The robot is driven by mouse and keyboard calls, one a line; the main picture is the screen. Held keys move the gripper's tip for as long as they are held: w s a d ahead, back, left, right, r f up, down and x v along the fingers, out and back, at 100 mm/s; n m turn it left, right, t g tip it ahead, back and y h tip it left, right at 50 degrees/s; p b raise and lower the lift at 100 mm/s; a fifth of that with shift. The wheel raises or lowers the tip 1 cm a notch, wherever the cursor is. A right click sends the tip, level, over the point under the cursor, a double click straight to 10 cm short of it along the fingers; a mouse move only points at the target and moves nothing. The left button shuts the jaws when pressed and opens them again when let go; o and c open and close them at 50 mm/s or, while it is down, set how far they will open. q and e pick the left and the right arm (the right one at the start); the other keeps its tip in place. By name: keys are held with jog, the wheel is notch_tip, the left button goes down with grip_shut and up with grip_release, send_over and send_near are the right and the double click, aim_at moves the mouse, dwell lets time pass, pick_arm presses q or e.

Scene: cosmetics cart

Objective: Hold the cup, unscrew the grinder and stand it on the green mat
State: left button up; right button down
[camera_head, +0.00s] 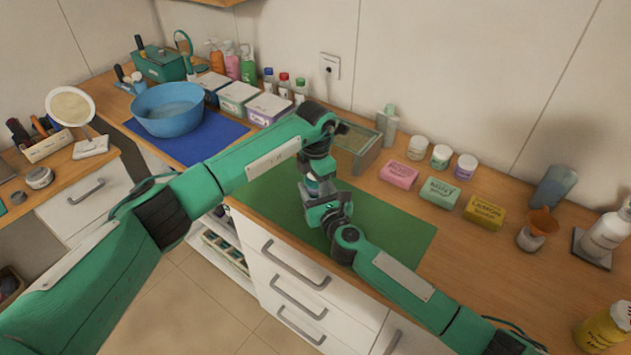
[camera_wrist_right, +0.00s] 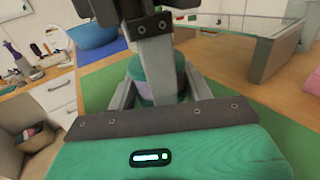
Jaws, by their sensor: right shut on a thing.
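A small round teal piece with a greyish-pink side (camera_wrist_right: 181,82) is between my right gripper's fingers (camera_wrist_right: 160,95) in the right wrist view. It appears to be the cup and grinder, but where one ends and the other begins is hidden. My right gripper (camera_head: 318,197) is shut on it, low over the green mat (camera_head: 395,226). My left gripper (camera_head: 317,179) points down onto it from above. One left finger (camera_wrist_right: 155,65) covers its near side; the other is hidden, so I cannot tell whether the left jaws are shut.
Pink (camera_head: 398,176), green (camera_head: 439,193) and yellow (camera_head: 484,212) boxes line the right. A blue bowl (camera_head: 168,110) sits on a blue mat (camera_head: 205,142) at left. The mat's right part is clear.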

pick_arm(q)
jog(key=shift+c, duration=1.2)
jog(key=shift+n, duration=1.7)
jog(key=o, duration=1.1)
jog(key=shift+c, duration=0.2)
jog(key=shift+r, duration=0.1)
